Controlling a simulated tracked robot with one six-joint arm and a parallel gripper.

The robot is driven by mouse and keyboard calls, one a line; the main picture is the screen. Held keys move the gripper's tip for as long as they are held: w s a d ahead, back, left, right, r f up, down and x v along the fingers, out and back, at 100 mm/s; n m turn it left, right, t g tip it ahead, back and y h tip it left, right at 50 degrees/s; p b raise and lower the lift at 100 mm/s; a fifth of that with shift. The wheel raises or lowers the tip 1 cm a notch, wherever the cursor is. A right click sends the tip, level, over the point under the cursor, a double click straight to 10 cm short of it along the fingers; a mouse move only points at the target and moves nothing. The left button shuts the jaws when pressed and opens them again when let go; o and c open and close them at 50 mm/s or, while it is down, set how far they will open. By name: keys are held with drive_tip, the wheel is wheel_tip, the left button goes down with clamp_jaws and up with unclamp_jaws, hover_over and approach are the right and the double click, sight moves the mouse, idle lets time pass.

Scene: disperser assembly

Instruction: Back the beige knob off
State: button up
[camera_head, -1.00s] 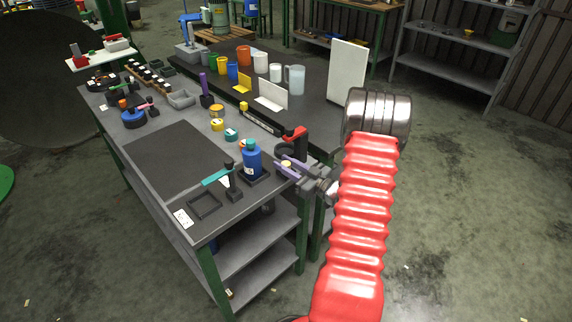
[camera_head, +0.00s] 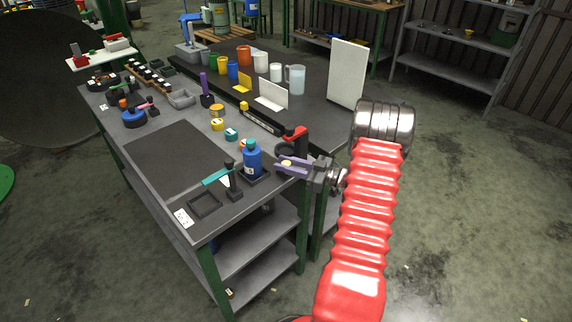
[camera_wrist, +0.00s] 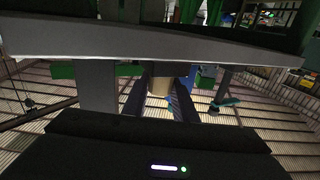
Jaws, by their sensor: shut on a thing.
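The beige knob (camera_head: 287,163) is at the right edge of the workbench, beside the blue bottle with a teal cap (camera_head: 252,162). My gripper (camera_head: 292,165), with purple fingers, reaches it from the right and is shut on it. In the wrist view the knob (camera_wrist: 160,86) shows between the two dark fingers, just under a grey bench edge (camera_wrist: 160,45). What the knob is fixed to is mostly hidden.
A red and black upright fixture (camera_head: 294,133) stands just behind the gripper. A teal-handled tool (camera_head: 215,177) and a square black frame (camera_head: 204,205) are left of the bottle. The dark mat (camera_head: 175,155) is clear.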

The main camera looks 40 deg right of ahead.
drive_tip(key=shift+n+g+y, duration=1.6)
drive_tip(key=shift+n+y, duration=0.2)
drive_tip(key=shift+y, duration=0.6)
drive_tip(key=o, duration=1)
drive_tip(key=shift+o, duration=0.2)
drive_tip(key=shift+s+d, duration=0.1)
